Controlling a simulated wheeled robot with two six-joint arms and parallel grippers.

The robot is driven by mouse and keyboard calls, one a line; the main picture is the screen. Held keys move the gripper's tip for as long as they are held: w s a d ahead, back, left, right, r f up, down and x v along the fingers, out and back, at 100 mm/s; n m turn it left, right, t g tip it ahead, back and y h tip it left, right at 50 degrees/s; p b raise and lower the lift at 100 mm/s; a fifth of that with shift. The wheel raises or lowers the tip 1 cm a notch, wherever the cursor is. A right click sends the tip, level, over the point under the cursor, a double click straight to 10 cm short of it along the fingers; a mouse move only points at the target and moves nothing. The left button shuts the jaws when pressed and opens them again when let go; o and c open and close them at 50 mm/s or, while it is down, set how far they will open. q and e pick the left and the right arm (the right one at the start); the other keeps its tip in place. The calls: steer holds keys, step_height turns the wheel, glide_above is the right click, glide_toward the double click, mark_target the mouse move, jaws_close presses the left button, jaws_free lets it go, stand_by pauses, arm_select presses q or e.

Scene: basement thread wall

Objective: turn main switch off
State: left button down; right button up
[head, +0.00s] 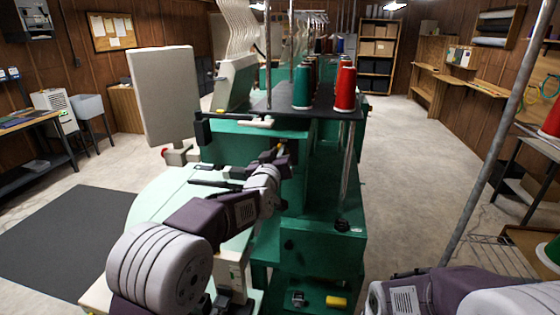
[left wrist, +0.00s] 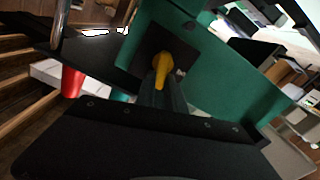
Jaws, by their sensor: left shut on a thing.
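The main switch has a yellow handle (left wrist: 162,66) on a dark square plate (left wrist: 150,48), set in the green side of the machine. In the head view only a small yellow bit of the handle (head: 280,148) shows beside my left gripper (head: 276,155). In the left wrist view the fingers of my left gripper (left wrist: 162,90) are closed together on the handle, which points toward the camera. The fingers hide part of the handle and plate. My right arm shows at the bottom right of the head view; its gripper is out of view.
The green machine (head: 318,220) fills the middle. Red (head: 345,88) and green (head: 302,88) thread cones stand on its dark top shelf. A large pale panel (head: 160,95) stands at left. A slanted grey pole (head: 490,140) rises at right. Floor is open on both sides.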

arm_select(q)
steer(key=shift+w+a+f+n+b, duration=0.1)
steer(key=shift+a+f+n+b, duration=0.2)
steer(key=shift+n+b, duration=1.8)
steer(key=shift+s+a+f+n+b, duration=0.15)
steer(key=shift+f+n+b, duration=0.2)
steer(key=shift+n+b, duration=1.7)
steer(key=shift+w+a+f+n+b, duration=0.25)
steer(key=shift+n+b, duration=0.95)
steer(key=shift+n, duration=1.75)
steer(key=shift+s+f+n, duration=0.1)
steer(key=shift+n, duration=0.2)
steer(key=c, duration=1.4)
jaws_free()
steer(key=shift+c, duration=0.2)
steer(key=shift+s, duration=0.1)
